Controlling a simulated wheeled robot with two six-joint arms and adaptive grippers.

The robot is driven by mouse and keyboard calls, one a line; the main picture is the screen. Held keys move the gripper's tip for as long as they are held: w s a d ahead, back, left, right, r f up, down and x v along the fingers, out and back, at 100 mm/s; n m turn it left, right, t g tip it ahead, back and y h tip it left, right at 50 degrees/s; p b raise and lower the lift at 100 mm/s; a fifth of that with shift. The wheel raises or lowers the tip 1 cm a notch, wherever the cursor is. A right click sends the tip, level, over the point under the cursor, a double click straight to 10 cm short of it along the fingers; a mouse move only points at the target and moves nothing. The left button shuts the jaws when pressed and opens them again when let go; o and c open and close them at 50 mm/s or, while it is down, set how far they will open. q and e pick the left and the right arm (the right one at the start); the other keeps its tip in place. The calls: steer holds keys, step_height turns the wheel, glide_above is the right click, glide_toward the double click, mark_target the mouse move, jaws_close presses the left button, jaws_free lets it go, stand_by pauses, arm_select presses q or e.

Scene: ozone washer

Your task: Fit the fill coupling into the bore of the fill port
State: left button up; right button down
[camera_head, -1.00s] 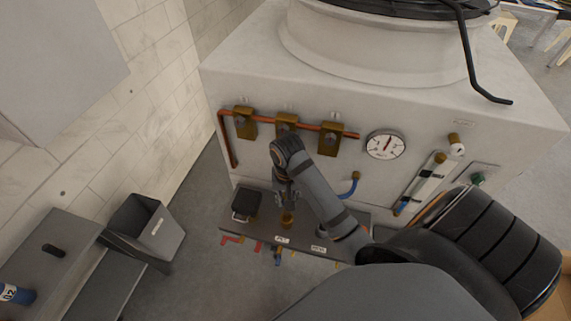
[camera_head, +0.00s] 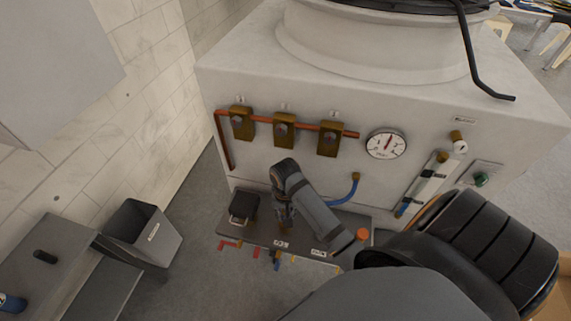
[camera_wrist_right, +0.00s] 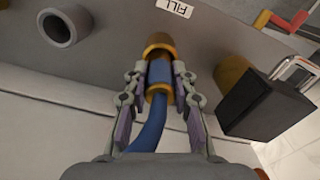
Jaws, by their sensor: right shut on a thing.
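The fill coupling (camera_wrist_right: 159,75), a blue piece with a brass ring behind it, is on the end of a blue hose (camera_wrist_right: 151,132). My right gripper (camera_wrist_right: 160,88) is shut on it, one finger on each side. The brass fill port (camera_wrist_right: 159,42) is straight ahead of it, beside the FILL label (camera_wrist_right: 175,7). The coupling's front meets or overlaps the port's mouth; I cannot tell how deep it is. In the head view my right gripper (camera_head: 283,214) is over the shelf, hiding coupling and port. My left gripper is not in view.
A black box (camera_wrist_right: 264,102) and a brass cylinder (camera_wrist_right: 233,74) stand close to the right finger in the wrist view. A grey ring socket (camera_wrist_right: 58,28) is at upper left. The shelf (camera_head: 235,230) adjoins the washer's front panel with its gauge (camera_head: 386,144).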

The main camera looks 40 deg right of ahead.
steer(key=shift+w+f, duration=0.1)
steer(key=shift+f, duration=0.1)
steer(key=c, duration=1.1)
jaws_free()
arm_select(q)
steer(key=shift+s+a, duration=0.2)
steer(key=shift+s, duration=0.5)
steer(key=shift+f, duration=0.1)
arm_select(e)
step_height(320, 180, up, 5)
steer(key=shift+r, duration=0.1)
step_height(320, 180, up, 6)
steer(key=p, duration=0.3)
steer(key=shift+r, duration=0.15)
arm_select(q)
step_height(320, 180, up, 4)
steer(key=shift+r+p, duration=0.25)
steer(key=shift+p, duration=0.45)
arm_select(e)
steer(key=shift+r, duration=0.45)
